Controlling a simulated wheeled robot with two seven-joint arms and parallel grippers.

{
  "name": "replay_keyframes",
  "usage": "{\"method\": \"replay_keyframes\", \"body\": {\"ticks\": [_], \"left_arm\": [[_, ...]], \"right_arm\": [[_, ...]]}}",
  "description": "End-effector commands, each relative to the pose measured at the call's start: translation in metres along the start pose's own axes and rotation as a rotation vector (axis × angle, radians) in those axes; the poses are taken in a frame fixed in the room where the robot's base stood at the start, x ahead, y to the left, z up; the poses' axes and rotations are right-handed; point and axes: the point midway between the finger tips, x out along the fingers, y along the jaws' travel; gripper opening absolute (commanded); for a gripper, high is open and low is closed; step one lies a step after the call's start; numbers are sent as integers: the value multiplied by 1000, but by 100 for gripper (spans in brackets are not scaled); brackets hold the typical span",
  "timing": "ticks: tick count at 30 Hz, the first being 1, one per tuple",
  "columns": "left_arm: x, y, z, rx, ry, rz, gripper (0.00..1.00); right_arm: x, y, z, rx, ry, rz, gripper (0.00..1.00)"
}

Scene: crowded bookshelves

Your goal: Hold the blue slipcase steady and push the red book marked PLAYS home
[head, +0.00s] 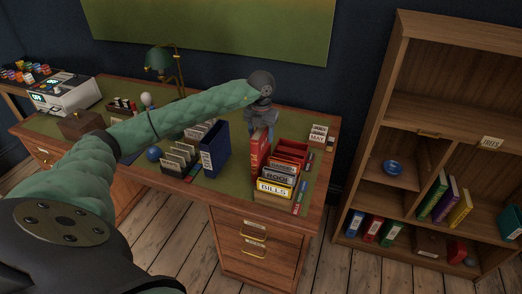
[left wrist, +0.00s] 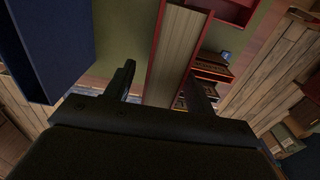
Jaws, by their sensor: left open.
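The blue slipcase (head: 216,150) stands upright on the desk, with a white label on its front edge. The red book (head: 257,153) stands upright to its right, outside it, with a gap between; the lettering on its spine is too small to read surely. My left gripper (head: 262,126) is open at the top of the red book. In the left wrist view the red book (left wrist: 185,45), cream page edges showing, lies between the spread fingers (left wrist: 165,78); I cannot tell whether they touch it. The blue slipcase (left wrist: 50,45) is at the upper left there. My right gripper is out of view.
A card rack (head: 180,160) and a blue ball (head: 153,154) are left of the slipcase. A MAY calendar (head: 318,134) stands behind right. A wooden bookshelf (head: 400,110) is at the right.

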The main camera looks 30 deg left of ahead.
Motion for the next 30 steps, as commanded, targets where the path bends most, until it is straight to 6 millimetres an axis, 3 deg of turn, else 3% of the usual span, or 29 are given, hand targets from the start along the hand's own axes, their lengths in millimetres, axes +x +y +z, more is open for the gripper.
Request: {"method": "replay_keyframes", "body": {"ticks": [11, 19, 30], "left_arm": [[5, 0, 0, 0, -1, 0, 53], [5, 0, 0, 0, -1, 0, 0], [4, 0, 0, -1, -1, 0, 0]], "right_arm": [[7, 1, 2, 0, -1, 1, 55], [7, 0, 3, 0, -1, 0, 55], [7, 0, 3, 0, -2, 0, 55]]}}
